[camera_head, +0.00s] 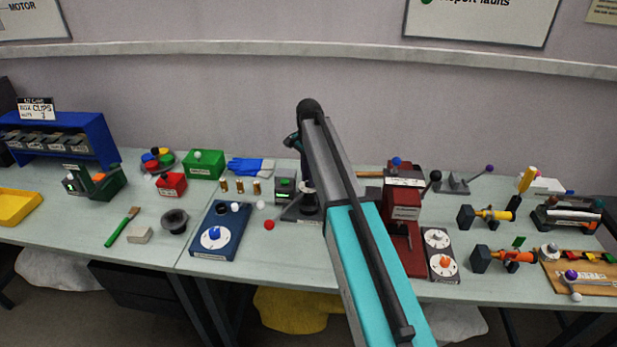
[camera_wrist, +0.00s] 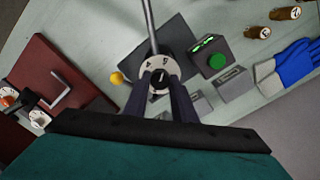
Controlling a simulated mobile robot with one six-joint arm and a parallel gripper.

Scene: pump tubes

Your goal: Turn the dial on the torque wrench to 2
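The number the dial points to is too small to read.
Beside the dial is a grey box with a green button (camera_wrist: 218,62); a yellow ball (camera_wrist: 117,78) is to its left. A red machine (camera_head: 404,212) stands right of my arm, a blue dial box (camera_head: 230,218) to the left. Blue gloves (camera_head: 250,166) lie behind.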

